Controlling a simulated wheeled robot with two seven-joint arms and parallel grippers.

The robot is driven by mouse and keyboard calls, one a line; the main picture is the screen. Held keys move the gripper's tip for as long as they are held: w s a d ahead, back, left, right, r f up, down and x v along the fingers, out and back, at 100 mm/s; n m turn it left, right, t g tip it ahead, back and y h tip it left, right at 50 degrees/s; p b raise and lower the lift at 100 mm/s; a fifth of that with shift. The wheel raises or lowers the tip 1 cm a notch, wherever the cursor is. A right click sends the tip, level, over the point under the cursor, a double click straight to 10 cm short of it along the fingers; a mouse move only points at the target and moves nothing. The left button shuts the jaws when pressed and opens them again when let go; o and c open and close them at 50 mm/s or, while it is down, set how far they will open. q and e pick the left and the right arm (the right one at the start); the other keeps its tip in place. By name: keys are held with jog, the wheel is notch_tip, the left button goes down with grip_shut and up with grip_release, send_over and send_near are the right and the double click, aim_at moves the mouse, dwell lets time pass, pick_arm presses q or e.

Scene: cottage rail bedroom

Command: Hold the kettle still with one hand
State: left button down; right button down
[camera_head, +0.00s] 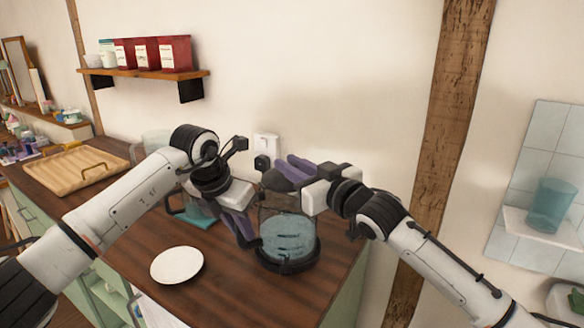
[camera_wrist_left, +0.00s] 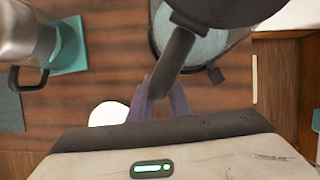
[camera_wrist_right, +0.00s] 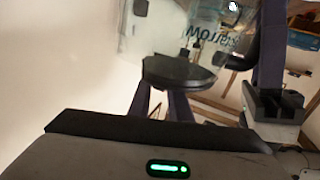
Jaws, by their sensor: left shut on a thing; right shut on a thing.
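The glass kettle (camera_head: 288,238) stands upright on its black base at the counter's front right, bluish inside. My left gripper (camera_head: 243,232) is shut on its dark handle, which shows between the purple fingers in the left wrist view (camera_wrist_left: 175,65). My right gripper (camera_head: 297,172) is above the kettle, its fingers shut on a dark round lid (camera_wrist_right: 180,72). The lid shows tilted in the head view (camera_head: 277,181). My grippers hide the kettle's top, so I cannot tell whether the lid touches it.
A white plate (camera_head: 177,265) lies in front on the wooden counter. A metal jug (camera_wrist_left: 22,38) stands by a teal mat (camera_wrist_left: 70,45), left of the kettle. A wooden tray (camera_head: 75,170) is at the back left. A wall socket (camera_head: 266,145) is behind. The counter ends right of the kettle.

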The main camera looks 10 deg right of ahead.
aim_at(277, 179)
jog(key=n, duration=0.1)
jog(key=a+r+n, duration=0.1)
jog(key=r+n, duration=0.1)
jog(key=n, duration=0.1)
jog(key=shift+s+a+r+h, duration=0.1)
jog(key=shift+s+a+h, duration=0.1)
jog(key=shift+s+h, duration=0.15)
jog(key=a+n, duration=0.1)
jog(key=r+n, duration=0.1)
jog(key=n, duration=0.1)
jog(key=shift+s+a+r+g, duration=0.25)
jog(key=shift+s+a+g, duration=0.05)
jog(key=shift+s+a, duration=0.1)
jog(key=n, duration=0.1)
jog(key=a+n, duration=0.1)
jog(key=a+n+h, duration=0.1)
jog(key=shift+s+r, duration=0.3)
jog(key=shift+s, duration=0.1)
jog(key=shift+s+a+n+h, duration=0.3)
jog(key=shift+a+n, duration=0.5)
jog(key=shift+n, duration=0.6)
jog(key=c, duration=1.7)
grip_release()
jog(key=shift+o, duration=0.2)
jog(key=shift+s, duration=0.15)
jog(key=v, duration=1.2)
